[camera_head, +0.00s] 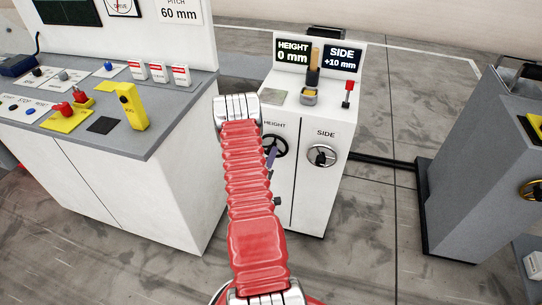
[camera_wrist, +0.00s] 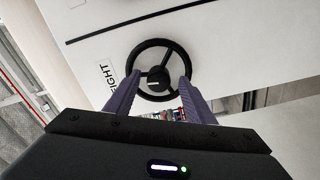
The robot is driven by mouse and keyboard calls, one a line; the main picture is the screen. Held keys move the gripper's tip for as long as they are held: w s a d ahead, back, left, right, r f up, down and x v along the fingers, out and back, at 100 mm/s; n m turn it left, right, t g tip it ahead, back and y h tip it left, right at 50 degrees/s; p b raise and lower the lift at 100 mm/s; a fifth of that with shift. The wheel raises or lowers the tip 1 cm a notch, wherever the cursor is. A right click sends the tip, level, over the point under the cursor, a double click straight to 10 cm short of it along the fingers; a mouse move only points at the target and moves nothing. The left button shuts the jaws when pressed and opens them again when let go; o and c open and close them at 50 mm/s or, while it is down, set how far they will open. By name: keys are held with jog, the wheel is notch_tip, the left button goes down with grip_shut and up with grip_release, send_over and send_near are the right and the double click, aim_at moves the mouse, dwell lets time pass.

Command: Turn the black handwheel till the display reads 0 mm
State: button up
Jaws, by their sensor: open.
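The black handwheel (camera_head: 279,144) is on the white cabinet's front under the label HEIGHT. My red arm partly hides it in the head view. In the wrist view the handwheel (camera_wrist: 155,43) shows its rim, spokes and hub. The HEIGHT display (camera_head: 292,52) reads 0 mm. My gripper (camera_wrist: 160,80) is open, its two purple fingers pointing at the wheel, one at each side of the rim's near part. I cannot tell whether they touch the rim. In the head view only a bit of purple finger shows beside my arm.
A silver handwheel (camera_head: 322,155) labelled SIDE sits to the right, with its display (camera_head: 343,58) at +10 mm. A red lever (camera_head: 348,92) stands on the cabinet top. A control desk (camera_head: 100,140) is at left, and a grey machine (camera_head: 475,165) at right.

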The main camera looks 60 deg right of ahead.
jog(key=s+a, duration=0.1)
jog(key=a, duration=1)
jog(key=shift+s, duration=0.4)
jog(key=shift+a, duration=0.1)
